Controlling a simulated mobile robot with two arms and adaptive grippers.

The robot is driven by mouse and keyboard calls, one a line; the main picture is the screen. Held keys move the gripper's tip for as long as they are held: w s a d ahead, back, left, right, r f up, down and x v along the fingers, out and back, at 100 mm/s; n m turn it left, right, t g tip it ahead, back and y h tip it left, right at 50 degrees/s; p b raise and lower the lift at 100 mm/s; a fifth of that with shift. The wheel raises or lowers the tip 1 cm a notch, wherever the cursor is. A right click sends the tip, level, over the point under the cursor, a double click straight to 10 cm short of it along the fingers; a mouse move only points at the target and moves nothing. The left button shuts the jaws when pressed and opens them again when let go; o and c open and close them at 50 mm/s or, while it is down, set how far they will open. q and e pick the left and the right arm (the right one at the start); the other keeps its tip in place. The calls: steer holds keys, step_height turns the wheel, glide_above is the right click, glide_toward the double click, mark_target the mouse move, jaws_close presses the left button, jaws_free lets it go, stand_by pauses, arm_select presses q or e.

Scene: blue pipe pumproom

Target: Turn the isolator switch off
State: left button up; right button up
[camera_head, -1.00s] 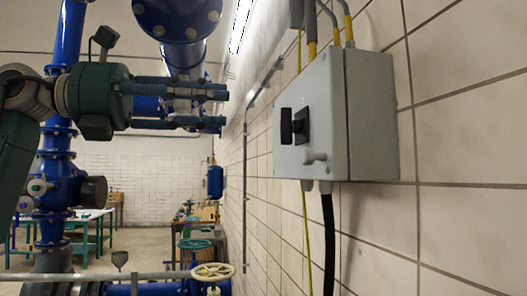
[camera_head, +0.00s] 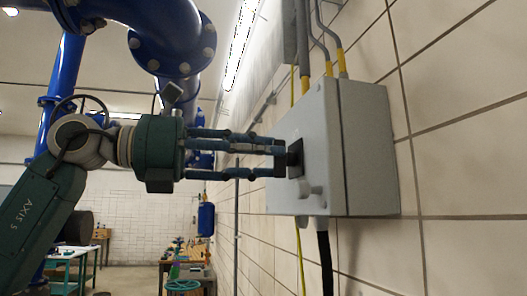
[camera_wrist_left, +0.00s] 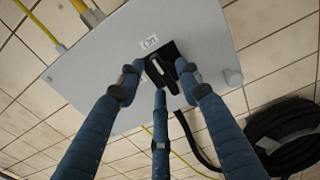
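The grey switch box (camera_head: 308,130) is fixed to the tiled wall on the right. The black isolator switch (camera_head: 296,158) is on its front face. It also shows in the left wrist view (camera_wrist_left: 166,60), where its handle lies at a slant below a small white label (camera_wrist_left: 149,43). My left gripper (camera_head: 276,157) is right in front of the switch. In the left wrist view its three blue fingers (camera_wrist_left: 160,87) are spread apart around the switch and partly cover it. I cannot tell whether they touch it. My right gripper is in neither view.
A grey latch (camera_head: 311,186) sticks out of the box below the switch. Conduits (camera_head: 321,45) run up from the box and a black cable (camera_head: 326,262) hangs below. A black coil (camera_wrist_left: 285,135) is on the wall. Large blue pipes (camera_head: 165,35) run overhead at the left.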

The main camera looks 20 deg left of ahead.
arm_select(q)
steer(key=shift+w+d, duration=0.15)
steer(key=shift+d, duration=0.1)
jaws_close()
